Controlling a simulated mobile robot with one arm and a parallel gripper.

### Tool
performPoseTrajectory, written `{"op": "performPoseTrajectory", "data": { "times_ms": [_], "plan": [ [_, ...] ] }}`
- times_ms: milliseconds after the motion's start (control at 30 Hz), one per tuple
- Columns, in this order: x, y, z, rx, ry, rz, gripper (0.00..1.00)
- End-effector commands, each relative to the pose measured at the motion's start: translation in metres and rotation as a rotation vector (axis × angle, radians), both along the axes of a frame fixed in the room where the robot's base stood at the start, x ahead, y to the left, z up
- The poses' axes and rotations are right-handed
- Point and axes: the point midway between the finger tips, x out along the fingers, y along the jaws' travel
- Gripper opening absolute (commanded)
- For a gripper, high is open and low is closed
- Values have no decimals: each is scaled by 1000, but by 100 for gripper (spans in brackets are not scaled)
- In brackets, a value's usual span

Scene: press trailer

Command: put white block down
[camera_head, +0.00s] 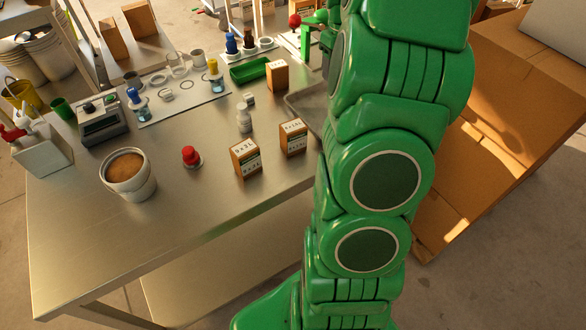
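My green arm rises through the right half of the view and covers part of the table. My gripper is not in view; the far end of the arm is out of the picture or hidden behind its own links. A small whitish piece (249,99) stands on the steel table (215,215) just behind a white bottle (244,118); I cannot tell whether it is the white block. No other clear white block shows. I cannot see whether my gripper holds anything.
Small brown boxes (246,159), a red-topped piece (192,157), a filled bucket (129,174) and a control box (102,120) stand on the table. A green tray (249,69) lies farther back. The table's front is clear. A large cardboard box (500,140) stands right.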

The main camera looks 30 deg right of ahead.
Motion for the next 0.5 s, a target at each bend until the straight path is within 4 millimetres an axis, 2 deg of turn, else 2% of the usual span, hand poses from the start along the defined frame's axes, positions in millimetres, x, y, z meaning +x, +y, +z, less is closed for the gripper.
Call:
{"op": "performPoseTrajectory", "data": {
  "times_ms": [100, 267, 500],
  "plan": [
    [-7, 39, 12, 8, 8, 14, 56],
    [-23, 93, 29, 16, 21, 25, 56],
    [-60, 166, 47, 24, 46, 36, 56]
  ]
}}
